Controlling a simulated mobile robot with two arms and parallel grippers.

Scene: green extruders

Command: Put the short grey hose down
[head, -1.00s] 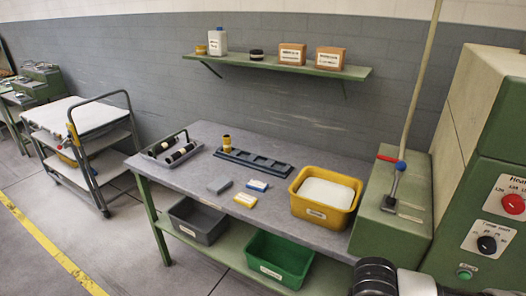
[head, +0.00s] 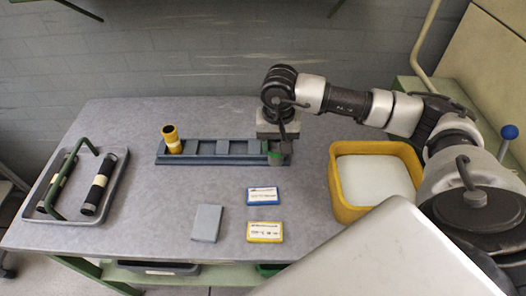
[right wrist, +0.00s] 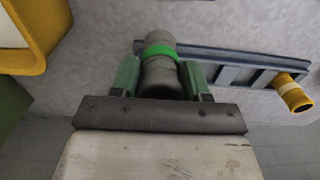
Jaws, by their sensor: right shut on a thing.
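My right gripper (head: 277,146) is over the right end of the long blue-grey rack (head: 213,146) on the table. It is shut on the short grey hose (right wrist: 160,77), which has a green band. In the right wrist view the hose stands between the green fingers (right wrist: 162,72), at the rack's end. In the head view the gripper mostly hides the hose. I cannot tell whether its lower end touches the rack. A yellow hose (head: 172,139) stands at the rack's left end, and the slots between look empty. My left gripper is not in view.
A yellow bin (head: 337,185) with white contents stands right of the rack. A grey block (head: 207,223), a blue box (head: 262,196) and a yellow box (head: 265,232) lie in front. A tray (head: 112,205) with black hoses is at left.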

